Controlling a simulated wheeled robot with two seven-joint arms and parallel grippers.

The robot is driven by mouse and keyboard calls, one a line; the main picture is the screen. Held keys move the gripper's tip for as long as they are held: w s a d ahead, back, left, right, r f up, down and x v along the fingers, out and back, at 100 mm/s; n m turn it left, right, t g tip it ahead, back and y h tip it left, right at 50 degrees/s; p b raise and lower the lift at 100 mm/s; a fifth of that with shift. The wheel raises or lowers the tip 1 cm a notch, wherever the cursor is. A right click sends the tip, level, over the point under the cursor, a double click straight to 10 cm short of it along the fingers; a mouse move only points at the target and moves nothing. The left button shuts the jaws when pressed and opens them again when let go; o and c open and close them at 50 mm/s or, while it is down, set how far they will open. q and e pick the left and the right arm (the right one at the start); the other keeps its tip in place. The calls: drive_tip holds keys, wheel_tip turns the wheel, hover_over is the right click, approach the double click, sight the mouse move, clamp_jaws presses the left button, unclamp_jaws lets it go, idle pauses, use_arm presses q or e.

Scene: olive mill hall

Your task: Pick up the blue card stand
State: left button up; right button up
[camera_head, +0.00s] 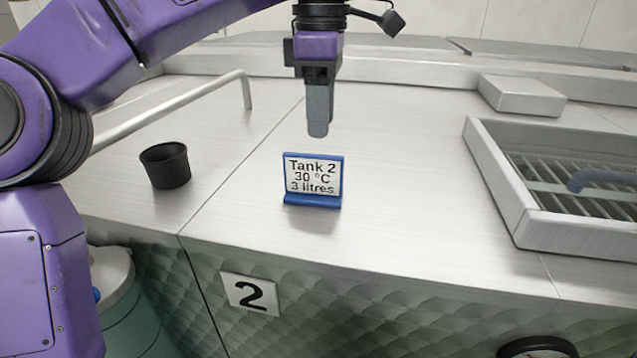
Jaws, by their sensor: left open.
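The blue card stand (313,200) stands upright on the metal top, near its front edge. Its white card reads "Tank 2, 30 °C, 3 litres". My left gripper (318,128) points down above and slightly behind the stand, apart from it. It is seen side-on, so the gap between its fingers is hidden. Nothing shows held in it. My right gripper is not in view.
A black cup (165,165) stands to the left of the stand, near a metal rail (180,108). A framed grate opening (515,215) with a blue handle is at the right. A metal block (522,95) lies behind it. The top around the stand is clear.

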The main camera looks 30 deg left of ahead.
sight(313, 155)
use_arm(q)
drive_tip(key=shift+s+f, duration=0.2)
drive_tip(key=shift+f, duration=0.75)
drive_tip(key=f, duration=0.3)
drive_tip(key=f+b, duration=0.1)
drive_tip(key=f, duration=0.1)
drive_tip(key=shift+s+a+f, duration=0.35)
drive_tip(key=shift+s+a, duration=0.05)
clamp_jaws()
